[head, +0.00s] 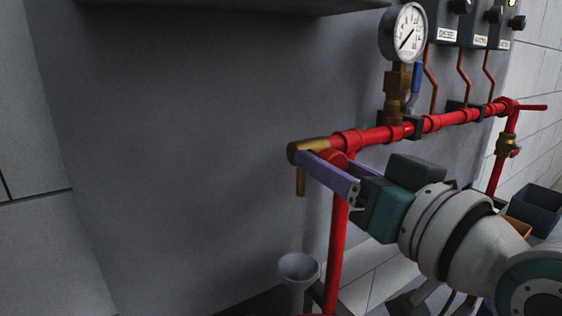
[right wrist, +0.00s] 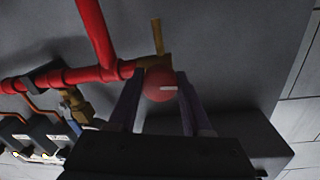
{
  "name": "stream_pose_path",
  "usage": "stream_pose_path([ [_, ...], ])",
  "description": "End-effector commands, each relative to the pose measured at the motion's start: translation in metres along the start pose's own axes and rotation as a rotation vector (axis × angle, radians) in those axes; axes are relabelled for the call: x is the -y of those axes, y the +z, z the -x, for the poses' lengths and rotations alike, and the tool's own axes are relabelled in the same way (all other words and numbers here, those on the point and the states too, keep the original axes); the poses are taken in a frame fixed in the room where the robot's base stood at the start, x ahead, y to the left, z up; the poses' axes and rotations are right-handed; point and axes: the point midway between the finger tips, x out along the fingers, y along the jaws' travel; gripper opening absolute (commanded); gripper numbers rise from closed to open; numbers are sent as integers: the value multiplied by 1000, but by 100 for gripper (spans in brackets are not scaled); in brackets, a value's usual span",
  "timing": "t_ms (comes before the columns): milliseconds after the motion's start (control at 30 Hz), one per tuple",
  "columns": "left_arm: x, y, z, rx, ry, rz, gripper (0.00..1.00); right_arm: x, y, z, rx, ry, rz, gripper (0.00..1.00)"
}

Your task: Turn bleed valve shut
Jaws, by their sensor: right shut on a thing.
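The bleed valve is a brass fitting (head: 308,146) at the left end of the red pipe, with a brass spout (head: 300,182) pointing down. In the right wrist view the brass body (right wrist: 152,61) shows behind a round red knob (right wrist: 160,84) with a pale mark on its face. My right gripper (head: 320,160) has its purple fingers around the knob, one on each side, and is shut on it. The fingers also show in the right wrist view (right wrist: 159,78). In the head view the knob is mostly hidden by the fingers. My left gripper is not in view.
A pressure gauge (head: 404,32) stands on a brass fitting with a blue lever (head: 416,78) above the pipe (head: 440,121). A grey funnel (head: 298,266) stands below the spout. Grey control boxes (head: 474,24) hang at upper right. The wall left of the valve is bare.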

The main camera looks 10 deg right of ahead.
Motion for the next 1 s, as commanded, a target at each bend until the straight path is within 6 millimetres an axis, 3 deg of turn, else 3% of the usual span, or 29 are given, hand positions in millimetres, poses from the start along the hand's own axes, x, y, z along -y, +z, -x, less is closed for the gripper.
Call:
stream_pose_path([
  [367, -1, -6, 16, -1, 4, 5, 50, 0, -2, 0, 14, 6, -162, 0],
  [1000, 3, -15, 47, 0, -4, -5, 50, -2, 0, 0, 58, 17, -756, 0],
])
